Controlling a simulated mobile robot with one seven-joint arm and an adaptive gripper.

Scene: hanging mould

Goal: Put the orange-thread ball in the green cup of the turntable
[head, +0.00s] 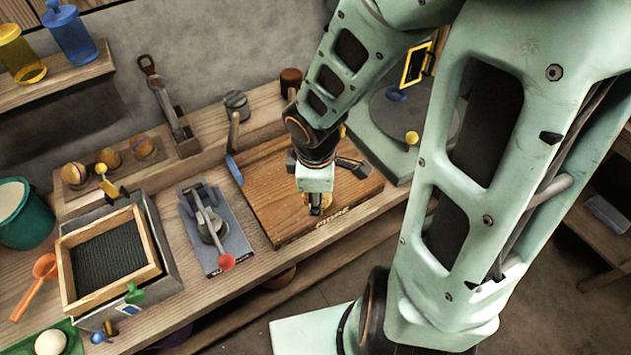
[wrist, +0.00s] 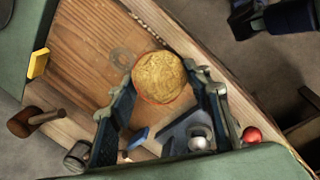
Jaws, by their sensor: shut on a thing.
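In the wrist view, my gripper (wrist: 160,76) is shut on a tan ball with an orange-red thread line (wrist: 162,82) around its edge. In the head view, my gripper (head: 317,204) is over the front part of a wooden board (head: 268,195); the ball is mostly hidden there by my gripper. The turntable (head: 385,113), a dark disc in a pale green housing, is behind my arm at the upper right, partly covered. I cannot make out the green cup.
A grey and blue lever device (head: 212,229) with a red knob stands left of the board. Several tan balls (head: 108,158) sit on a ledge further left, behind a wood-framed box (head: 67,262). A wooden-handled blue tool (head: 235,150) stands at the board's back left.

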